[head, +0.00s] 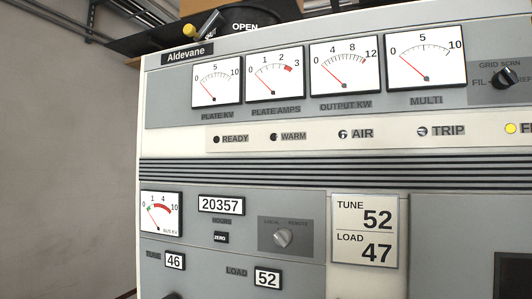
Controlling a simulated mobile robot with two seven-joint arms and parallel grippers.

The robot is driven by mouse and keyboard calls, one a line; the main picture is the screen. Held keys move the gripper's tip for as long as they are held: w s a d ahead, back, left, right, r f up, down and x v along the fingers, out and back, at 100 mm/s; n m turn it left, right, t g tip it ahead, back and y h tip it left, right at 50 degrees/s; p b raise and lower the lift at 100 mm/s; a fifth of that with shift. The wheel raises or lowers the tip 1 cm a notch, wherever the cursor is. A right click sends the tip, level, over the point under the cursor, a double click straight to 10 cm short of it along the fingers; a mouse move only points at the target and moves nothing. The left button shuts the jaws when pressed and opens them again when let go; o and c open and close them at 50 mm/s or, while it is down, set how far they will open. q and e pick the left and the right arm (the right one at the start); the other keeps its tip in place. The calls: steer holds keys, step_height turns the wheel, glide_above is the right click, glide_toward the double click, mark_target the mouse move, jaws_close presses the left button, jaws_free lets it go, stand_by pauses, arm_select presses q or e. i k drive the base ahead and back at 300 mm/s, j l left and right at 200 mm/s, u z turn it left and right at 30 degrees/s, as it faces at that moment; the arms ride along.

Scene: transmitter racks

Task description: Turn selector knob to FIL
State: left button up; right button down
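The selector knob (505,78) is a black knob with a light pointer line at the upper right of the panel in the head view. Labels around it read GRID, SCRN and FIL, with FIL at its left; the label at its right is partly cut off or hard to read. The pointer appears tilted toward the upper right, away from FIL. The MULTI meter (427,62) is to its left, its needle resting near 0. Neither of my grippers shows in this view.
A grey LOCAL/REMOTE knob (282,238) sits lower on the panel beside a TUNE/LOAD card (367,230). A yellow lamp (511,128) is lit at the right; the READY lamp (216,139) is dark. A plain wall (65,150) stands at the left.

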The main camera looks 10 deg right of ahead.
mark_target(504, 79)
steer(key=z, duration=1.8)
steer(key=u, duration=0.45)
steer(key=l+u, duration=0.45)
steer(key=l, duration=0.55)
steer(key=l+u, duration=0.5)
steer(key=l, duration=0.55)
steer(key=k, duration=0.05)
